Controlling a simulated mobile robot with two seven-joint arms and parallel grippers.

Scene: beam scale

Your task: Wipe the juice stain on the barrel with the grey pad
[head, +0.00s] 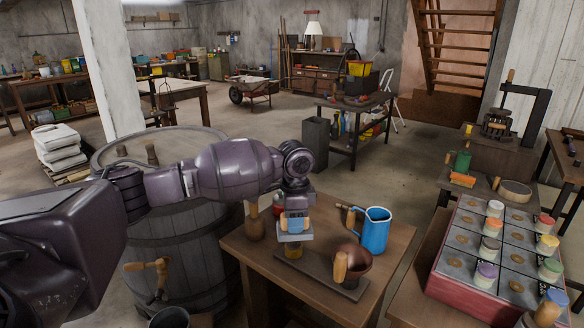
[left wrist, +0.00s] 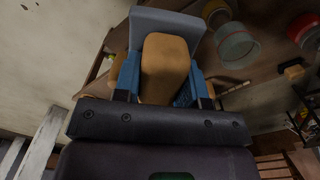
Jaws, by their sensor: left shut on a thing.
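My left gripper (head: 294,222) is shut on the tan handle of the grey pad (head: 295,236) and holds it over the small wooden table. In the left wrist view the grey pad (left wrist: 165,22) sticks out beyond the tan handle (left wrist: 165,68), between the blue fingers of the left gripper (left wrist: 160,85). The wooden barrel (head: 185,255) stands to the left of the table, and my left arm hides part of its top. I cannot make out a juice stain on it. My right gripper is not in view.
A wooden tap (head: 150,265) juts from the barrel. A compartment box (head: 455,296) stands at right.

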